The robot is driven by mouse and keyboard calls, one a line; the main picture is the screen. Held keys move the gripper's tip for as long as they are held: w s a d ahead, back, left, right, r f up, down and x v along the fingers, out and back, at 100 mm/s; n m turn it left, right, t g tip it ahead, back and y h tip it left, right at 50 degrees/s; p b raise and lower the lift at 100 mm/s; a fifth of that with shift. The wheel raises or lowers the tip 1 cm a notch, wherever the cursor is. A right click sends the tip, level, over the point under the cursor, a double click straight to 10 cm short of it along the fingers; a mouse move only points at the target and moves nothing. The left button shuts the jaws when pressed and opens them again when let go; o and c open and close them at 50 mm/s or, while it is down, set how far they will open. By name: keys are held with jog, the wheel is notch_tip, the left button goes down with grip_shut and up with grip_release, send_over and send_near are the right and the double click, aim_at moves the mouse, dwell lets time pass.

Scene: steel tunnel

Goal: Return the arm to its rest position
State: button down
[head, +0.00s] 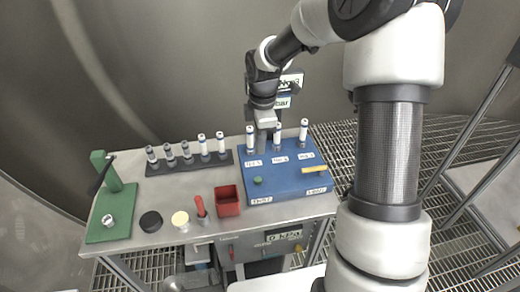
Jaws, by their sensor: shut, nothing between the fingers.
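My arm rises at the right and reaches over toward the back of the bench (150,232). My gripper (265,125) points down above the back of the blue block (290,182), close to the white-topped vials (304,130) standing in it. The fingers are shut with nothing visible between them. The gripper is small here, and I cannot tell whether it touches a vial. Part of a sign or display behind is hidden by my wrist.
A dark rack (190,166) with several vials stands left of the blue block. A green stand (112,205), a black disc (151,221), a cream-topped jar (181,220), a red-handled item (201,206) and a red bin (227,200) line the front. A metal railing is at the right.

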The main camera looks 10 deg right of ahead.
dwell(0.7)
jog(key=s+d+r+m+t+h+p, duration=0.1)
jog(key=s+r+m+t, duration=0.1)
jog(key=s+r+m, duration=0.55)
jog(key=s+d+r+m+t+h+p, duration=0.1)
jog(key=s+r+m, duration=0.3)
jog(key=s+r, duration=0.6)
jog(key=s+r+m+t+y+p, duration=0.1)
jog(key=s+r+m+t, duration=0.1)
jog(key=s+r+m, duration=0.3)
jog(key=shift+s+a+m+y, duration=0.25)
jog(key=shift+s+m, duration=0.5)
jog(key=shift+s, duration=0.5)
jog(key=shift+d, duration=0.15)
